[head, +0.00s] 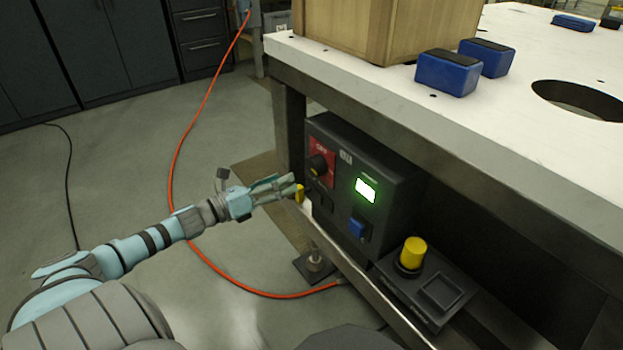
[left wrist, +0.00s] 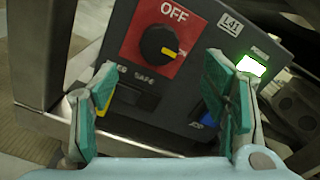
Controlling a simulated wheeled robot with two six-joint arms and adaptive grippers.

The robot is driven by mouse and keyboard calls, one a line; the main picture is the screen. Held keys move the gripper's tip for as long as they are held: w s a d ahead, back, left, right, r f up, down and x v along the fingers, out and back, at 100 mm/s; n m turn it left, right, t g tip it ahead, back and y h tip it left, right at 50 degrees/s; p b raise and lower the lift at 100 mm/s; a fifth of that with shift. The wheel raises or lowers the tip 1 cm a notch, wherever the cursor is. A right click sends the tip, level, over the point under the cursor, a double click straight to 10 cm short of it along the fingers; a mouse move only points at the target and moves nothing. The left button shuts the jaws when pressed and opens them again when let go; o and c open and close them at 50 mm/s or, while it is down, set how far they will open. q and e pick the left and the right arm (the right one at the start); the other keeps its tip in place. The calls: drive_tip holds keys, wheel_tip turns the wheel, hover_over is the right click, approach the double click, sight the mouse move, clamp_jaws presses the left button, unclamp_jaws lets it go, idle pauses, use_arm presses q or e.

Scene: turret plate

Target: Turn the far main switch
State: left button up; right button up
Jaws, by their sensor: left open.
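The main switch is a round black knob (head: 319,165) with a yellow mark on a red plate (left wrist: 147,22) lettered OFF. It sits at the far end of a dark control box (head: 394,179) under the table. In the left wrist view the knob (left wrist: 158,43) shows between and beyond my fingers, its yellow mark pointing right and slightly down. My left gripper (head: 288,187) is open and empty, just in front of the box, apart from the knob. In the left wrist view both green fingertips (left wrist: 165,85) are spread wide. My right gripper is not in view.
A lit green display (head: 365,190) and a blue button (head: 358,228) are nearer on the box. A yellow knob (head: 412,253) stands on a lower unit. The white table (head: 470,110) overhangs, carrying a wooden box (head: 385,28) and blue blocks. An orange cable (head: 178,140) crosses open floor.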

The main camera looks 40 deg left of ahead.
sight(310, 168)
use_arm(q)
drive_tip(key=b+x, duration=0.3)
drive_tip(key=x, duration=0.2)
drive_tip(key=shift+w+r, duration=0.1)
drive_tip(key=shift+w, duration=0.1)
drive_tip(key=x, duration=0.3)
drive_tip(key=shift+w, duration=0.4)
drive_tip(key=shift+w+d, duration=0.25)
drive_tip(key=shift+w, duration=0.2)
drive_tip(key=c, duration=1.2)
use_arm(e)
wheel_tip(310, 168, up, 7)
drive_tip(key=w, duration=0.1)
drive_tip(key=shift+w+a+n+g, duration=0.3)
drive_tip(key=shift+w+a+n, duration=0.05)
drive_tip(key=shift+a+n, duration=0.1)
